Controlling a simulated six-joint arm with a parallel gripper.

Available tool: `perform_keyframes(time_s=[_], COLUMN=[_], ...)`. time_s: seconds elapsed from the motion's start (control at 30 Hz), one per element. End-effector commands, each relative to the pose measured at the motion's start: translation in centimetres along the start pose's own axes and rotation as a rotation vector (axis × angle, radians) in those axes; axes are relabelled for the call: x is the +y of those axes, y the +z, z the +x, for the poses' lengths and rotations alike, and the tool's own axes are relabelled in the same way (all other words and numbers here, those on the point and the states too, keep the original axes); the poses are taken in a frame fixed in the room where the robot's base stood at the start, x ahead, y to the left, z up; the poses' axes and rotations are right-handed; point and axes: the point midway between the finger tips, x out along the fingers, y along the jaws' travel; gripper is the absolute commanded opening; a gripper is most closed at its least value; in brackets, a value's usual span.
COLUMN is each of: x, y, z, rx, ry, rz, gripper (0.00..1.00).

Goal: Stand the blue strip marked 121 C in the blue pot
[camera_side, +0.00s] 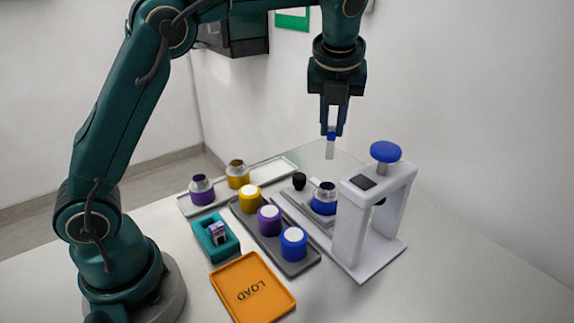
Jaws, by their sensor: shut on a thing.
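My gripper (332,128) is shut on a strip with a blue upper part and a pale lower part (330,149). The strip hangs down from the fingers, roughly upright, its upper end partly hidden by them. Its marking cannot be read. The blue pot (324,204), with a blue band and an open metal neck, stands on a grey plate beside the white press. My gripper and the strip are well above the pot, apart from it.
The white press (348,222) with a blue knob (386,151) stands right of the pot. A dark tray (300,268) holds yellow, purple and blue caps. A pale tray (270,171) holds purple and yellow pots. A teal holder (226,250) and orange LOAD tray (284,301) lie in front.

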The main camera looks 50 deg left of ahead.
Motion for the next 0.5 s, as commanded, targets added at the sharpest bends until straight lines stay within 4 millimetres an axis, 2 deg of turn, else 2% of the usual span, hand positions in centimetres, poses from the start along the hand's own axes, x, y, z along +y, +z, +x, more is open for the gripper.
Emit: perform_keyframes(time_s=[0.17, 0.5], x=[-0.3, -0.2], y=[-0.6, -1.6], z=[0.5, 3.1], rx=[0.000, 0.000], ry=[-0.004, -0.002], rz=[0.011, 0.008], gripper=[0.00, 0.00])
